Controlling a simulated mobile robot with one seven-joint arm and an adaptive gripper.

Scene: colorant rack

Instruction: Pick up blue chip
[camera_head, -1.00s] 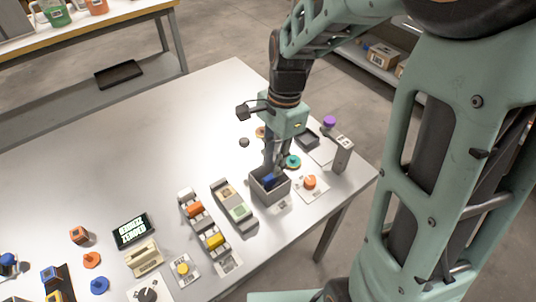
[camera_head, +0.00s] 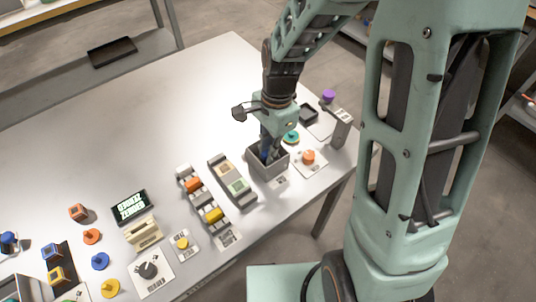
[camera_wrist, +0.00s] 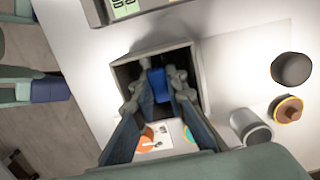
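A blue block-like piece, seemingly the blue chip (camera_wrist: 158,84), lies inside a small grey open-topped bin (camera_head: 283,172). The bin also shows in the wrist view (camera_wrist: 200,68). My gripper (camera_wrist: 159,72) reaches down into the bin with one finger on each side of the blue piece. I cannot tell whether the fingers press on it. More blue shows beside the right finger, and I cannot tell whether it is the same piece. In the head view my gripper (camera_head: 268,150) hides most of the bin's inside.
The bin walls stand close around my fingers. A grey two-pad tray (camera_head: 232,180) and a rack of coloured pieces (camera_head: 203,202) stand to the left. An orange knob (camera_head: 308,157) and a teal disc (camera_head: 291,138) are to the right. The table's back left is clear.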

